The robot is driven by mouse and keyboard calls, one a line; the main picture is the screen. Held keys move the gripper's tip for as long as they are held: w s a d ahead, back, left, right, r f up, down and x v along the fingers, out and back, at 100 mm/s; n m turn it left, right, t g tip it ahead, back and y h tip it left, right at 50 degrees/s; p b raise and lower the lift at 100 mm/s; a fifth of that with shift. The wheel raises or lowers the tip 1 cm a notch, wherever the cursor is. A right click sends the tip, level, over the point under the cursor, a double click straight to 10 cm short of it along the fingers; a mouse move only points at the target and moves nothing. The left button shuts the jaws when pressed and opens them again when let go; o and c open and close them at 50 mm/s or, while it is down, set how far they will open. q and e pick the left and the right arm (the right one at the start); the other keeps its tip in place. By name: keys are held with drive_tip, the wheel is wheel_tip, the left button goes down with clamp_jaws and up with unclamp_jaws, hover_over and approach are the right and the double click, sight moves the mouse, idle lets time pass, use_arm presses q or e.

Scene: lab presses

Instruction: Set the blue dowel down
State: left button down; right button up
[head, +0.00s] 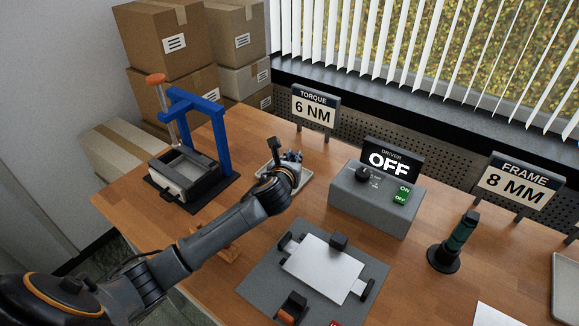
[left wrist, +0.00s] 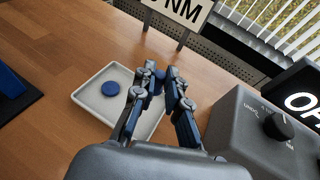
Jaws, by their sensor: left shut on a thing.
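My left gripper (head: 291,157) is over the small white tray (head: 303,183), with the arm reaching in from the left. In the left wrist view its fingers (left wrist: 168,80) are closed together above the right part of the tray (left wrist: 78,112). A bit of blue shows between the fingertips; it fits the blue dowel held there, mostly hidden by the fingers. A separate round blue piece (left wrist: 110,88) sits on the tray, left of the fingers. I cannot tell whether the held dowel touches the tray. My right gripper is in neither view.
The grey driver box (head: 376,198) stands right of the tray, the torque sign (head: 315,110) behind it. A blue-framed press (head: 208,120) stands to the left. A grey fixture with a white plate (head: 323,268) lies in front. A dark green driver (head: 455,243) stands at right.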

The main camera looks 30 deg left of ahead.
use_arm(q)
drive_tip(key=shift+w+a+f, duration=0.45)
drive_tip(key=shift+a+f, duration=0.1)
drive_tip(key=shift+f, duration=0.2)
drive_tip(key=shift+w+a+f, duration=0.1)
drive_tip(key=shift+a+f, duration=0.1)
drive_tip(key=shift+f, duration=0.1)
wheel_tip(320, 180, down, 2)
drive_tip(key=shift+a+f, duration=0.1)
drive_tip(key=shift+f, duration=0.5)
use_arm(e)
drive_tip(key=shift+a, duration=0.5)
use_arm(q)
drive_tip(key=shift+f, duration=0.1)
drive_tip(key=c, duration=1.4)
unclamp_jaws()
drive_tip(key=shift+o, duration=0.2)
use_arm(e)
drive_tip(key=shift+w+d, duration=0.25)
